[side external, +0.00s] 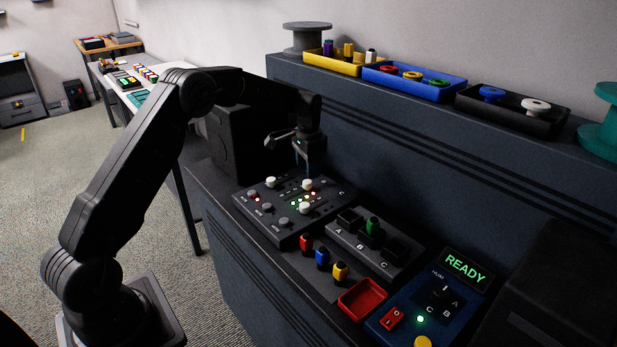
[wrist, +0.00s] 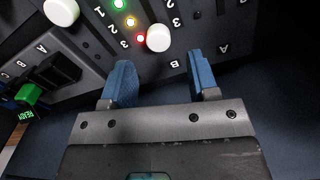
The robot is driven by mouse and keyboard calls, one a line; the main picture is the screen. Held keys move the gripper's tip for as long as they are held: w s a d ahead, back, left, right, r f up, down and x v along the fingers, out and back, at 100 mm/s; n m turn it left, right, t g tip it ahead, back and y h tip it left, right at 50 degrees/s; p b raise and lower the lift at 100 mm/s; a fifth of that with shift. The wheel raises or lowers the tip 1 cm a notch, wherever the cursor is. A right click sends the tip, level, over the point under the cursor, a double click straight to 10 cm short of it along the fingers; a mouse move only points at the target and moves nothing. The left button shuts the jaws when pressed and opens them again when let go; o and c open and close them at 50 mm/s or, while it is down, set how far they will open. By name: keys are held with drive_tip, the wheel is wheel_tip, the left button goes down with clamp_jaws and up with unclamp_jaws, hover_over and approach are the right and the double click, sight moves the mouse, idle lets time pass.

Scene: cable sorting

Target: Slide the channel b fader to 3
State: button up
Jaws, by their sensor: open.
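The channel B fader has a white round knob (wrist: 158,38), seen beside the printed B in the wrist view. The knob sits level with a lit red lamp (wrist: 140,38) and a printed 3. My gripper (wrist: 160,64) is open and empty, with its two blue fingers spread either side of the knob's line and the knob just past the tips. In the side view my gripper (side external: 304,165) hangs over the far part of the dark fader panel (side external: 275,232). I cannot tell how high the tips are above the panel.
Another white knob (wrist: 62,12) stands left in the wrist view. A socket block (side external: 350,243) with a green plug (side external: 373,227) is close by. Red, blue and yellow plugs, a red tray (side external: 362,299) and a READY display (side external: 465,267) stand nearer. A raised shelf is behind.

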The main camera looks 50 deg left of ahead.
sight(308, 181)
wheel_tip(308, 181, up, 9)
drive_tip(key=shift+r, duration=0.15)
idle(0.4)
drive_tip(key=s+d+r+n+t, duration=0.1)
drive_tip(key=s+d+r+t, duration=0.2)
drive_tip(key=s+d+r, duration=0.95)
drive_tip(key=s+d+f+t, duration=0.1)
drive_tip(key=s+d+f, duration=0.1)
drive_tip(key=s, duration=0.8)
drive_tip(key=s+d+f+n+t, duration=0.1)
drive_tip(key=s+d+f, duration=0.2)
drive_tip(key=s, duration=0.8)
drive_tip(key=shift+s+d+f+n+t, duration=0.2)
drive_tip(key=shift+s+f+n+t, duration=0.1)
drive_tip(key=shift+f, duration=0.25)
